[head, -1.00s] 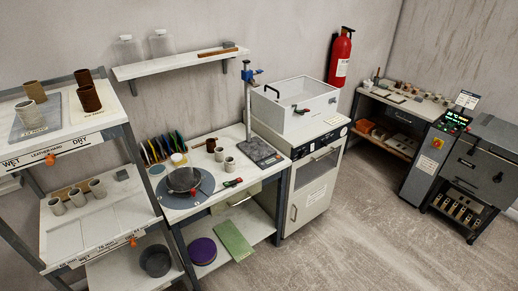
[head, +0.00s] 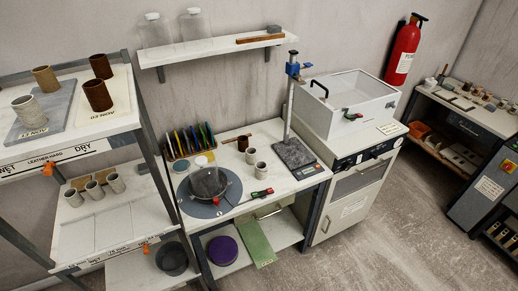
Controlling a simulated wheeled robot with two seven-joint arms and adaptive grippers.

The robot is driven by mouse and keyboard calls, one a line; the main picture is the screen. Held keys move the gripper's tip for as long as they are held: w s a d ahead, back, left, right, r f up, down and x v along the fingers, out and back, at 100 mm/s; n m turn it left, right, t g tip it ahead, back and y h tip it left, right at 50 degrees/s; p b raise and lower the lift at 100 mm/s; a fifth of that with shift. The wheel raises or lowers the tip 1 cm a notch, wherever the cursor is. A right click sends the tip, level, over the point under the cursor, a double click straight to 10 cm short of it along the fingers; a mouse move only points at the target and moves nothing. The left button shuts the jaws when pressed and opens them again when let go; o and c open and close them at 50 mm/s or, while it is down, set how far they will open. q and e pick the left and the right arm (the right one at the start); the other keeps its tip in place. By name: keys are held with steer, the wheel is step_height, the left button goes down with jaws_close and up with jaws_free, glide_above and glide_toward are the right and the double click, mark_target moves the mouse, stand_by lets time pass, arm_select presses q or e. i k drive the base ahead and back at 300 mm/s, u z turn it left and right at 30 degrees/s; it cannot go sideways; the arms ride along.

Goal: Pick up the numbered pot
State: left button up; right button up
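Several small pots are in the head view, and I cannot read a number on any of them. On the left rack's upper shelf, a pale grey pot (head: 29,112) and a brown pot (head: 46,79) stand on the left side. Two dark brown pots (head: 97,95) stand on the right side. Several pale pots (head: 94,189) stand on the shelf below. On the middle table, two pale pots (head: 250,155) and a small dark brown pot (head: 243,143) stand beside the grey round plate. Neither of my grippers shows.
The middle table (head: 275,184) carries a grey disc (head: 229,190) with a dark bowl-like thing (head: 207,182), a plate rack (head: 188,140) and a stand (head: 295,154). A white cabinet (head: 345,150) adjoins it. Open floor (head: 400,235) lies in front at right.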

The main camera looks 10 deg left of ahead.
mark_target(251, 153)
steer(key=u, duration=0.4)
steer(key=i, duration=0.75)
steer(key=u, duration=0.65)
